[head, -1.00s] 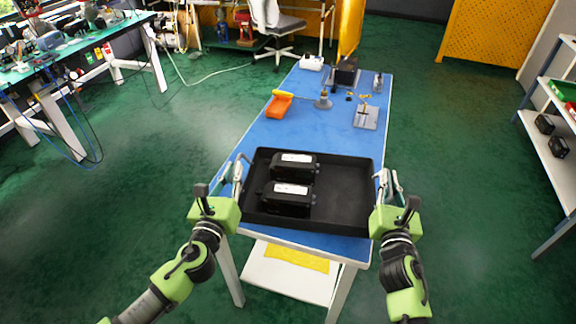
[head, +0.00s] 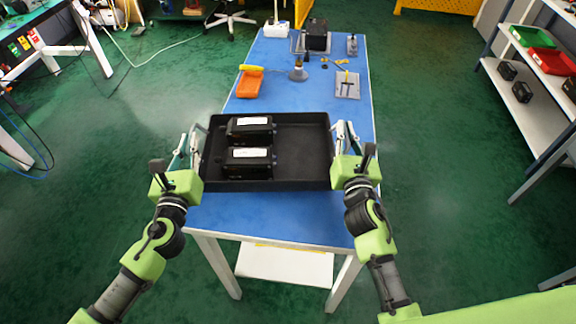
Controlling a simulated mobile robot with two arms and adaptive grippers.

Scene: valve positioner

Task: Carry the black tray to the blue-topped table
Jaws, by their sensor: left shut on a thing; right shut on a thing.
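The black tray (head: 300,152) is over the near half of the blue-topped table (head: 275,215) and looks level. I cannot tell whether it touches the top. Two black boxes with white labels, a far one (head: 262,133) and a near one (head: 235,168), sit in its left half. My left gripper (head: 198,148) is shut on the tray's left side. My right gripper (head: 339,142) is shut on its right side. The grippers partly hide the tray's ends.
An orange bin (head: 249,86), a grey plate (head: 347,86) and small parts stand on the table's far half. A shelf (head: 530,100) with bins is at the right. A workbench (head: 40,50) is at the upper left. Green floor is clear on both sides.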

